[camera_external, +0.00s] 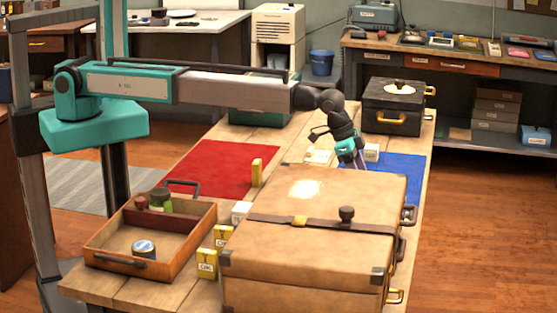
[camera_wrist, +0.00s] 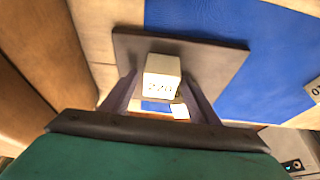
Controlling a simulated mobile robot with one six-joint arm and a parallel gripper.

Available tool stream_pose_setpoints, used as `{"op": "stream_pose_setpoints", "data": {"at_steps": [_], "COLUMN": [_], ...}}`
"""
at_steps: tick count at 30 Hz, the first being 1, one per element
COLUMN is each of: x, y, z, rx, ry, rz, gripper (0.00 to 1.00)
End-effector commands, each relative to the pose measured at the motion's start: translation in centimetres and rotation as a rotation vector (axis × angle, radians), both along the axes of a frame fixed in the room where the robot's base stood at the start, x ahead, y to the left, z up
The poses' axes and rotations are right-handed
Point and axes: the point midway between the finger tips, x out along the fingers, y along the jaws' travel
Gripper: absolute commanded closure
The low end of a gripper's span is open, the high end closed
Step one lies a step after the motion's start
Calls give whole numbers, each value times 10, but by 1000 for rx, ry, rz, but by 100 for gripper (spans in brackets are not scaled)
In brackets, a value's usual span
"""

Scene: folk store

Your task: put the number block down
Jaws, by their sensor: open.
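In the wrist view a white number block (camera_wrist: 162,75) with dark digits, perhaps 220, shows between the two fingers of my gripper (camera_wrist: 160,90). The block appears over a dark square plate (camera_wrist: 222,68) that partly overlaps the blue mat (camera_wrist: 268,35). My gripper is open, with a finger on each side of the block; I cannot tell whether either touches it. In the outside view my gripper (camera_external: 358,163) points down behind the large tan case, near the blue mat (camera_external: 408,170). A small white block (camera_external: 372,152) shows just right of it; I cannot tell if it is the same block.
The tan case (camera_external: 330,200) fills the table's front right. A black case (camera_external: 395,108) stands at the back. A red mat (camera_external: 213,168), a wooden tray (camera_external: 190,238), yellow blocks (camera_external: 207,264) and another white block (camera_external: 241,211) lie to the left.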

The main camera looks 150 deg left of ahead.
Motion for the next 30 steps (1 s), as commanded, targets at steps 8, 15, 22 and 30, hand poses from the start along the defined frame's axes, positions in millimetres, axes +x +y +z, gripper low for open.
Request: {"op": "stream_pose_setpoints", "data": {"at_steps": [8,15,22,30], "x": [-7,-16,-24,-31], "y": [-7,-16,-24,-31], "z": [21,52,82,106], "rx": [1,2,1,0], "ry": [-1,-2,-1,0], "rz": [0,0,0,0], "gripper": [45,45,45,45]}}
